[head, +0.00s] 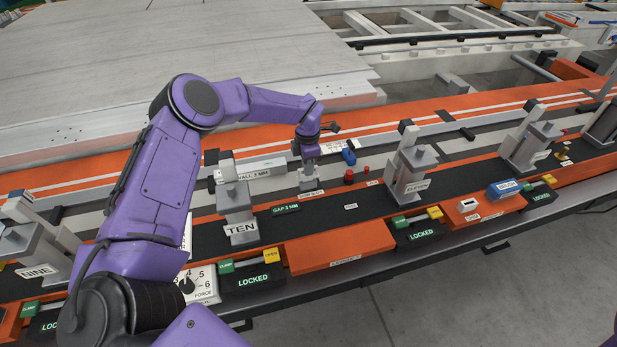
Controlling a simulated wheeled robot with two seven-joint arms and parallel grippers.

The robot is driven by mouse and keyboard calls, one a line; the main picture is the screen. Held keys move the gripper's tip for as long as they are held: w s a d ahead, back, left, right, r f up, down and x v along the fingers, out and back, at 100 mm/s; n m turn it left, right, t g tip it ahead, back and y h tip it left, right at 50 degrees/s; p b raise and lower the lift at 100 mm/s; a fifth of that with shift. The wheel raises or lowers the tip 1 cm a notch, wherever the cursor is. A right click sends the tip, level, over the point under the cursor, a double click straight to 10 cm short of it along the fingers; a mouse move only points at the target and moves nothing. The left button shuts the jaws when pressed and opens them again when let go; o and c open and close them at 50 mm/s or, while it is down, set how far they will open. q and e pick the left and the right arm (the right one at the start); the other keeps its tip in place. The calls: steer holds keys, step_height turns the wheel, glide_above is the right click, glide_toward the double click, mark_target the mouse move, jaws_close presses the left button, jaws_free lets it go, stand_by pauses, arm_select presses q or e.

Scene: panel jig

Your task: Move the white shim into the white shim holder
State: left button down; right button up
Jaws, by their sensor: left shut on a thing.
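My left gripper (309,170) points down over the black strip of the jig, just behind a small label that seems to read COMP SLOT. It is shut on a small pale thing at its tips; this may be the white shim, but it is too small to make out. A small white piece with a dark slot (468,204) sits on an orange block at the right. It may be the white shim holder, but its label is too small to read surely. My right gripper is out of view.
Grey clamp posts marked TEN (236,205) and ELEVEN (408,175) stand either side of my left gripper. A blue block (502,188) lies farther right. A flat orange cover (340,248) lies in front.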

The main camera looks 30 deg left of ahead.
arm_select(q)
steer(key=shift+r+p, duration=1.05)
steer(key=shift+r, duration=0.95)
steer(key=shift+d, duration=0.1)
